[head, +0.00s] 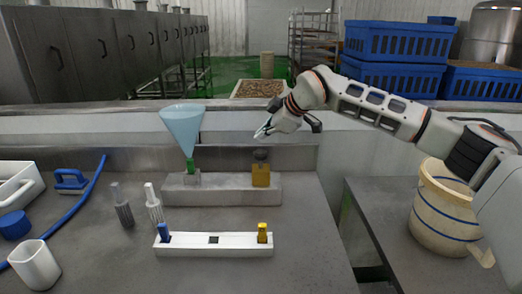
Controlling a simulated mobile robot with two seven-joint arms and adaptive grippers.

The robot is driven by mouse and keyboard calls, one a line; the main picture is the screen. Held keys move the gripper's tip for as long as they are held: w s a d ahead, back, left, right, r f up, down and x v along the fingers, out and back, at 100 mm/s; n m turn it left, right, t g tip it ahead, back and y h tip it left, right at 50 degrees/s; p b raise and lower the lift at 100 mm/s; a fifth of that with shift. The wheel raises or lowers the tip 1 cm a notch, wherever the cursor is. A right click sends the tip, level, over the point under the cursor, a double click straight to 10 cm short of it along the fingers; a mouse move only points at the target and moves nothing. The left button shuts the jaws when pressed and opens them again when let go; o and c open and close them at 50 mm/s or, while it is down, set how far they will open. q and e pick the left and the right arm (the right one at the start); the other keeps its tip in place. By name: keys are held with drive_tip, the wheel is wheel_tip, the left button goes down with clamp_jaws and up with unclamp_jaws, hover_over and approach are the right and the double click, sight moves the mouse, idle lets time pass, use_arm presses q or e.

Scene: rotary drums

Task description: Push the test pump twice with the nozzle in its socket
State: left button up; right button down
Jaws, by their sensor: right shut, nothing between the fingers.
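A mustard-yellow block (261,177) with a dark grey knob (260,155) on top stands at the right end of a grey base; it looks like the test pump. At the left end of the base, a pale blue funnel (183,125) stands upright over a green nozzle-like piece (191,166), whose lower end sits in a grey socket (191,179). My right gripper (263,132) is shut and empty, above the dark knob and seemingly apart from it. My left gripper is not in view.
A white rack (213,250) in front holds a blue piece (164,234) and a yellow piece (262,233), with a dark middle slot. A cream drum (442,215) stands right, past a gap.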

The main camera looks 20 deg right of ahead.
drive_tip(key=shift+r+p, duration=0.4)
drive_tip(key=shift+r, duration=0.9)
drive_tip(key=shift+s+f, duration=0.1)
drive_tip(key=shift+f, duration=0.05)
